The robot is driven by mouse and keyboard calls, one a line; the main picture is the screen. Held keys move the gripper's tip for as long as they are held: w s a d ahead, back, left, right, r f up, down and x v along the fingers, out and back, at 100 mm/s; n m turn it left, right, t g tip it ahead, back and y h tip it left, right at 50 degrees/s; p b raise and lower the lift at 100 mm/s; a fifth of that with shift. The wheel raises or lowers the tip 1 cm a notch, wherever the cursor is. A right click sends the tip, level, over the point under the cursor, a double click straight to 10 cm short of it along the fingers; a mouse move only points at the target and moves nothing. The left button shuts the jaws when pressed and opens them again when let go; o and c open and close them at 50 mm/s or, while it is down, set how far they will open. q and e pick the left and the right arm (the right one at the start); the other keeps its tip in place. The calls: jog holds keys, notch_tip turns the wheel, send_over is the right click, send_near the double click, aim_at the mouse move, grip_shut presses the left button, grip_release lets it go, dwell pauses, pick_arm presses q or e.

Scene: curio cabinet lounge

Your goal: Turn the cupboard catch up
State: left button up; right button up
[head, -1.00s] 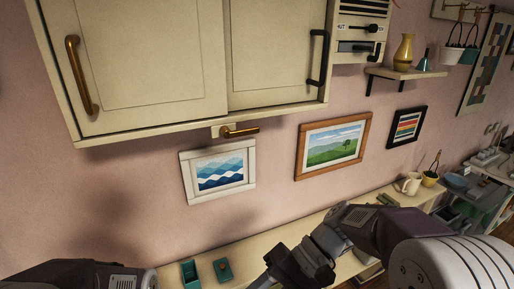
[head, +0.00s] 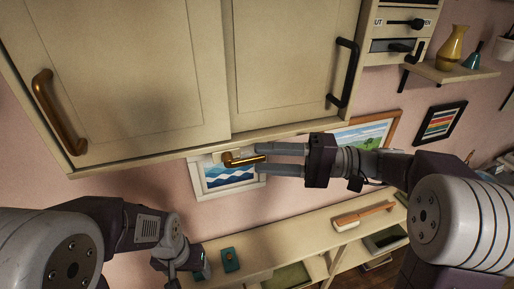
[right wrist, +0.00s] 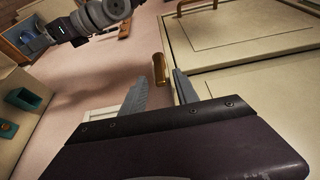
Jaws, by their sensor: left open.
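The cupboard catch (head: 240,160) is a brass lever on a small plate below the cupboard's lower edge. Its lever lies nearly level, pointing right. My right gripper (head: 260,159) is open at the catch's free end, one finger above it and one below. In the right wrist view the brass lever (right wrist: 160,69) appears at the gap between the fingertips; whether they touch it cannot be told. My left gripper (head: 187,267) is low at the left, away from the catch, open and empty, near the counter.
The cream cupboard (head: 170,80) hangs directly above, with a brass handle (head: 58,112) and a black handle (head: 344,72). A blue wave picture (head: 228,178) hangs behind the catch. A counter (head: 290,236) with a teal box (head: 231,260) runs below.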

aim_at(254, 161)
jog(key=shift+w+a+r, duration=0.1)
jog(key=shift+w+a, duration=0.15)
jog(key=shift+a, duration=0.45)
jog(key=shift+a+p, duration=0.3)
jog(key=shift+a, duration=0.1)
jog(key=shift+s+a, duration=0.4)
jog(key=shift+s, duration=0.35)
jog(key=shift+w+d, duration=0.2)
jog(key=shift+w, duration=0.2)
grip_shut()
jog(key=shift+s, duration=0.1)
